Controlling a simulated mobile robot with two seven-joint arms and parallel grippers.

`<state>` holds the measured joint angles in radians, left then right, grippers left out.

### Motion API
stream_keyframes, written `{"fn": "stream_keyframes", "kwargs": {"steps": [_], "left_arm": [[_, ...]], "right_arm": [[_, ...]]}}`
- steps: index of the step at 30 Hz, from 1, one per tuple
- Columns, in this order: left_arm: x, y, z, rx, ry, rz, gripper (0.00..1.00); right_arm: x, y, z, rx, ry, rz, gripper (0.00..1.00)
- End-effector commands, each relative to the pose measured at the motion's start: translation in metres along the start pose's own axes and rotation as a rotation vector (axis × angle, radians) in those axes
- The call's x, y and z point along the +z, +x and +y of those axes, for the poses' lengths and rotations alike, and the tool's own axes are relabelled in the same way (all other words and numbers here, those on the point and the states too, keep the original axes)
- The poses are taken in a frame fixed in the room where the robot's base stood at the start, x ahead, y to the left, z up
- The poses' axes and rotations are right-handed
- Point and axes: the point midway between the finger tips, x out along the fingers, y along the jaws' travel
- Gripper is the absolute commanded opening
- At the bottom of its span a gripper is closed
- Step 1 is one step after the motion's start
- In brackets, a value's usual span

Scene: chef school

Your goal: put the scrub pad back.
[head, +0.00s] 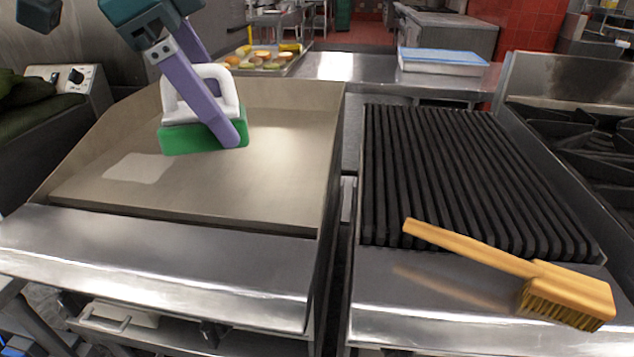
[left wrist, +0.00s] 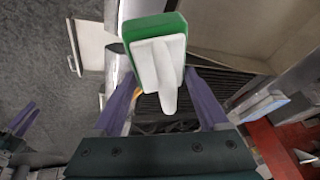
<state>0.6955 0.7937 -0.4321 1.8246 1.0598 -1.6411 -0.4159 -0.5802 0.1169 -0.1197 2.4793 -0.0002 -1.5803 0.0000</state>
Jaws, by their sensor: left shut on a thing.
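The scrub pad is a green block (head: 180,140) with a white loop handle (head: 172,92). My left gripper (head: 226,122) is shut on the handle, with one purple finger across its near side. The pad is over the rear part of the flat griddle (head: 262,180); whether it touches the surface I cannot tell. In the left wrist view the scrub pad (left wrist: 152,24) shows beyond the two purple fingers of my left gripper (left wrist: 162,88), with the handle between them. At that view's left edge is a purple finger of what seems my right gripper (left wrist: 24,118), mostly cut off.
A wooden brush (head: 560,290) lies on the front ledge of the ribbed grill (head: 450,170), right of the griddle. A tray of food (head: 265,60) and a blue-topped container (head: 442,62) stand behind. Raised griddle walls bound the back and sides. The griddle's front is clear.

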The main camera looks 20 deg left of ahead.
Motion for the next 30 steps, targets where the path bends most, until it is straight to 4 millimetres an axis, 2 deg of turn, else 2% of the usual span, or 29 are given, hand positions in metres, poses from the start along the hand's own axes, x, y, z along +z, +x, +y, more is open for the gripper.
{"fn": "stream_keyframes", "kwargs": {"steps": [13,16,22,27,30], "left_arm": [[0.048,0.112,0.022,0.005,0.001,-0.003,0.25],[0.054,0.128,0.024,0.002,0.003,-0.002,0.25],[0.061,0.144,0.027,0.002,0.003,-0.002,0.25],[0.071,0.169,0.031,0.002,0.002,-0.002,0.25],[0.073,0.176,0.032,0.001,0.003,0.000,0.25]], "right_arm": [[0.006,0.016,0.001,0.004,-0.005,-0.001,0.45],[0.006,0.018,0.001,0.004,-0.005,-0.001,0.45],[0.007,0.021,0.001,0.004,-0.005,-0.001,0.45],[0.009,0.027,0.000,0.004,-0.005,-0.001,0.45],[0.009,0.027,0.000,0.004,-0.005,-0.001,0.45]]}}
